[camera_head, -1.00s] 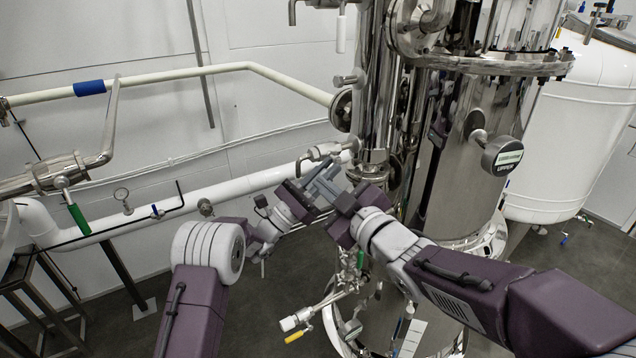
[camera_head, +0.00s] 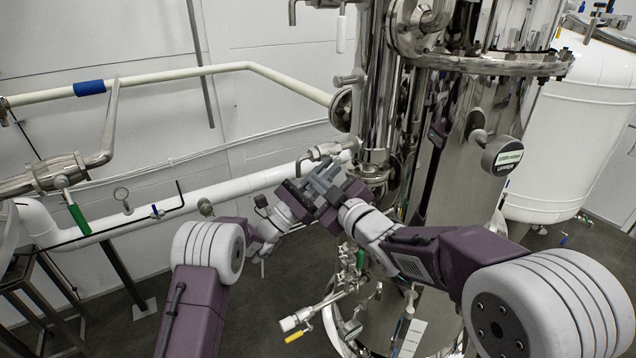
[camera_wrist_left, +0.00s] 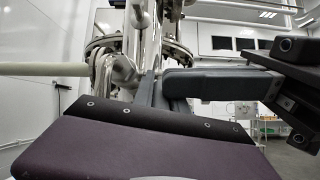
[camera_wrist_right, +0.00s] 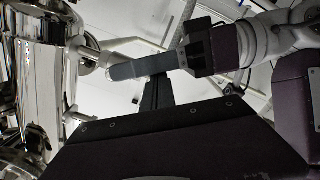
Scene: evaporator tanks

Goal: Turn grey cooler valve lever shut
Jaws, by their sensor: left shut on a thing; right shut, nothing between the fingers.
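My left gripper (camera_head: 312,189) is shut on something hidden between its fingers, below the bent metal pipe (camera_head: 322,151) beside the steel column. My right gripper (camera_head: 330,188) is shut and empty, close against the left one, and the fingers of the two cross in view. In the left wrist view, the right gripper's grey finger (camera_wrist_left: 222,83) passes in front of my left fingers. In the right wrist view, the left gripper's grey finger (camera_wrist_right: 143,67) points at a metal fitting (camera_wrist_right: 96,56). I cannot make out the grey lever; the grippers cover that spot.
The tall steel vessel (camera_head: 470,150) stands just right of the grippers. A white pipe (camera_head: 240,187) runs behind them along the wall. Below are a green-handled valve (camera_head: 360,258) and a yellow-handled valve (camera_head: 294,336).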

